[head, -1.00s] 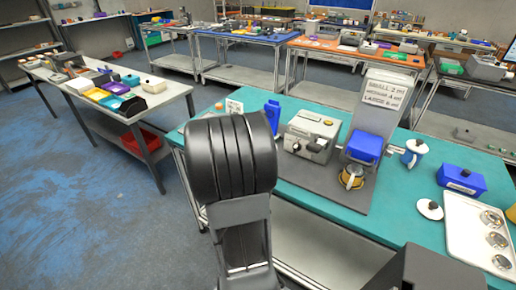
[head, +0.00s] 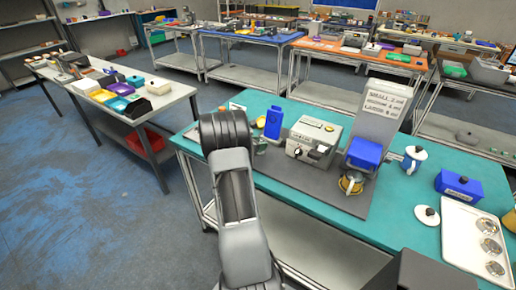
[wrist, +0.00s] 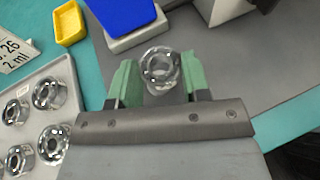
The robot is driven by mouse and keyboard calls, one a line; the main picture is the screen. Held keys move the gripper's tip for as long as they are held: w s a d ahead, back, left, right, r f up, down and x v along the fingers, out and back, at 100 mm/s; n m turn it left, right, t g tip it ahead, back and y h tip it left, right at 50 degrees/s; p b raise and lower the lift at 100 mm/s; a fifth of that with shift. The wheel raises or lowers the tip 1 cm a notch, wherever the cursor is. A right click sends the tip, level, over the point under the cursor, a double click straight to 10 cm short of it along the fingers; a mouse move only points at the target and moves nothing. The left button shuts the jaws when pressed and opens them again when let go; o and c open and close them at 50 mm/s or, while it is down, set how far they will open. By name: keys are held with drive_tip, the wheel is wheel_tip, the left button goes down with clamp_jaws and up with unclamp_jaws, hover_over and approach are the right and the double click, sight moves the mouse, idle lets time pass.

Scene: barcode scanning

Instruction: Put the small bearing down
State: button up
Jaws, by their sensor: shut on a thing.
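In the wrist view, the small bearing (wrist: 160,68), a shiny metal ring, sits between the two green fingers of my gripper (wrist: 158,78). My gripper is shut on it, with the ring's open face toward the camera. A grey mat (wrist: 265,75) shows beyond and to the right of it. I cannot tell whether the bearing touches the mat. In the head view, my own arm hides most of the gripper and the bearing.
The wrist view shows a tray (wrist: 62,68) with several bearings at left, a yellow bin (wrist: 70,22) and a blue block (wrist: 122,14) on a pale base.

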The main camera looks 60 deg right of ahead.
drive_tip(key=shift+w+d+f, duration=0.25)
drive_tip(key=shift+f, duration=0.2)
drive_tip(key=f, duration=0.3)
drive_tip(key=shift+w+d+f+p, duration=0.1)
drive_tip(key=shift+w+d+p, duration=0.1)
drive_tip(key=shift+p, duration=0.2)
drive_tip(key=o, duration=0.9)
drive_tip(key=shift+o, duration=0.2)
drive_tip(key=shift+p, duration=0.45)
